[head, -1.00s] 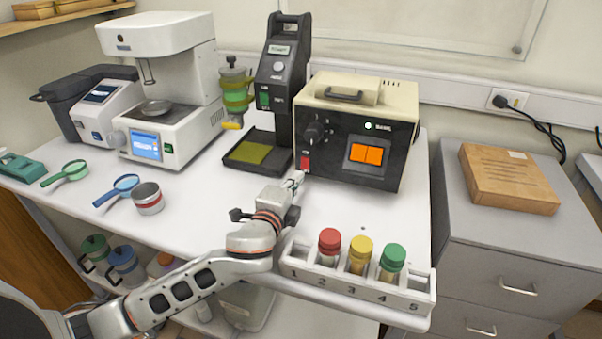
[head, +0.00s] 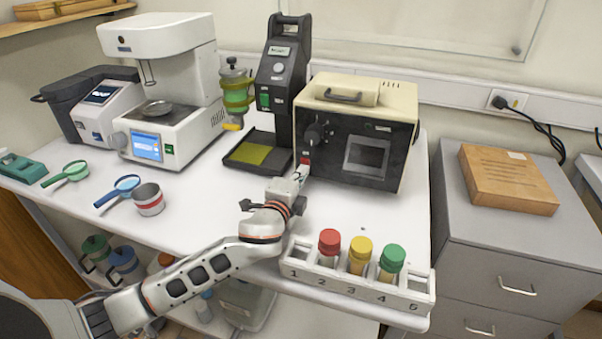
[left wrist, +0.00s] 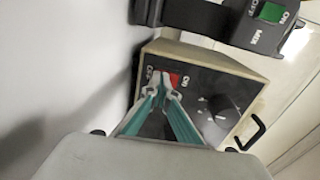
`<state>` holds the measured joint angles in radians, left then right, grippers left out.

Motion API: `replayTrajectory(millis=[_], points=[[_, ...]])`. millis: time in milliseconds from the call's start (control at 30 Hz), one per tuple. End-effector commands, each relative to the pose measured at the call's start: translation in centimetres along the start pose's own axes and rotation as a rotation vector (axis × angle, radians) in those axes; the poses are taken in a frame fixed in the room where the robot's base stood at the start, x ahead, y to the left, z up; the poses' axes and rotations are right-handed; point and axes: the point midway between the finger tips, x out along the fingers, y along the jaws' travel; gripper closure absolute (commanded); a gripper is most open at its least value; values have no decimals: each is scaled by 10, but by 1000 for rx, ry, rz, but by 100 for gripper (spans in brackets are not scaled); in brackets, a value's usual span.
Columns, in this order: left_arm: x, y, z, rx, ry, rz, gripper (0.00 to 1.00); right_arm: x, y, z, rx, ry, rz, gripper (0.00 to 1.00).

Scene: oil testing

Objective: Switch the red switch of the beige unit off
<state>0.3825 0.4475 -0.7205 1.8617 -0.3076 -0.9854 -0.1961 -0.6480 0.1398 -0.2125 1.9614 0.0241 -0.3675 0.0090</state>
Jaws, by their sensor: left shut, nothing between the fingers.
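The beige unit (head: 357,125) has a black front with a knob, a dark display (head: 367,157) and an unlit lamp. Its red switch (head: 306,158) is at the lower left of the front, partly hidden by the gripper. In the left wrist view the red switch (left wrist: 174,79) sits between OFF and ON labels. My left gripper (head: 300,173) is shut and empty, its tips at the switch. In the left wrist view the tips of the left gripper (left wrist: 160,76) cover the OFF side and look to be touching it. My right gripper is not in view.
A black mixer (head: 284,70) with a green switch stands just left of the unit. A rack (head: 300,275) with red, yellow and green capped tubes is at the table's front edge. Free white table lies left of the arm.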

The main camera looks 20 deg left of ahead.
Motion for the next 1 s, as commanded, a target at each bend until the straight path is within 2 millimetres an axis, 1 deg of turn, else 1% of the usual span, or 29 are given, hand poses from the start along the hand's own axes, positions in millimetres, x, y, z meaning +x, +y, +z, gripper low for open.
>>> replayTrajectory(millis=[133,233,367,500,700,833,1000], points=[[-2,0,0,0,0,0,100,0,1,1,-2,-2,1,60],[-12,1,0,-1,1,1,100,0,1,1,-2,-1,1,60],[-34,2,0,-2,1,2,100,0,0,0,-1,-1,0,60],[-64,2,0,-3,2,3,100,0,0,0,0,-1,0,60],[-100,0,0,-1,1,1,100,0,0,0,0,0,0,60],[-114,0,0,0,0,0,100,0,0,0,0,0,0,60],[-121,0,0,1,-1,-1,100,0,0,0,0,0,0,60]])
